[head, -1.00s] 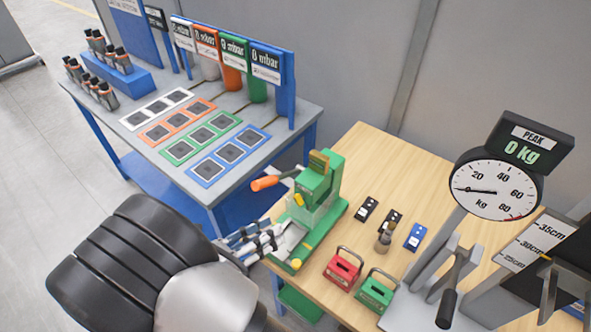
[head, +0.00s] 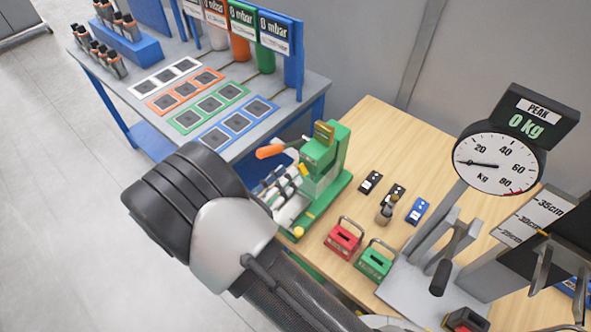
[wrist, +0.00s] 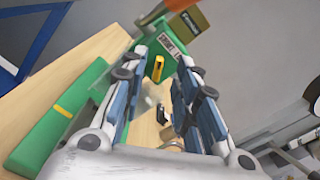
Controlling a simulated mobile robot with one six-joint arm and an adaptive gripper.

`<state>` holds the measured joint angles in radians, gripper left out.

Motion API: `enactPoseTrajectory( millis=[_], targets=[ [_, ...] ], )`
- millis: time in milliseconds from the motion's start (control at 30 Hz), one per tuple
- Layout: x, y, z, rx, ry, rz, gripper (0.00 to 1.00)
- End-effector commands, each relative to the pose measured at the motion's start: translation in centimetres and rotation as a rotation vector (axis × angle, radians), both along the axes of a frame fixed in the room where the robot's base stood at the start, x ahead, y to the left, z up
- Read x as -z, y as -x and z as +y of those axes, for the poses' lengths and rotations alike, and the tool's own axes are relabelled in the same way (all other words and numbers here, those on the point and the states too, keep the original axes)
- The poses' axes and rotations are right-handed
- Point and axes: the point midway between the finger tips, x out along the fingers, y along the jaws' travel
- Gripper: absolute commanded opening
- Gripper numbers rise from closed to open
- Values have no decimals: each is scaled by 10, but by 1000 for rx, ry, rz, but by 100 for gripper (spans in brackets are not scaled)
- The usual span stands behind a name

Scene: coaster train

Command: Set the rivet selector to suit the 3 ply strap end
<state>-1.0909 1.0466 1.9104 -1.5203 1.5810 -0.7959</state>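A green press-like machine (head: 336,165) with an orange-ended lever (head: 270,151) stands at the left end of the wooden table. The wrist view shows the machine's upper part (wrist: 178,32) with a small yellow piece (wrist: 158,68). I cannot tell for sure which part is the rivet selector. My gripper (head: 288,184) is beside the machine, its fingers apart and nothing between them; the wrist view shows the open fingers (wrist: 165,80) pointing toward the yellow piece. Two small black pieces (head: 370,181) and a blue one (head: 417,210) lie on the table. I cannot read any ply marking.
A red handled block (head: 343,240) and a green one (head: 375,262) stand near the machine. A dial gauge (head: 498,163) and its "0 kg" display rise at the right. A grey bench (head: 225,75) with coloured pads stands behind left. Some bare wood (head: 365,125) lies behind the machine.

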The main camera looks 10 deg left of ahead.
Motion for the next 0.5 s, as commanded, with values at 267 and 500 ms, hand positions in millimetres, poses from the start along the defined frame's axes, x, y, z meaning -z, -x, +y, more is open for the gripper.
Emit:
enactPoseTrajectory(
  millis=[267, 500],
  targets=[
    [1, -33, -20, 2, -1, 0, 28],
    [0, -38, -22, 0, -2, 1, 28]
  ],
)
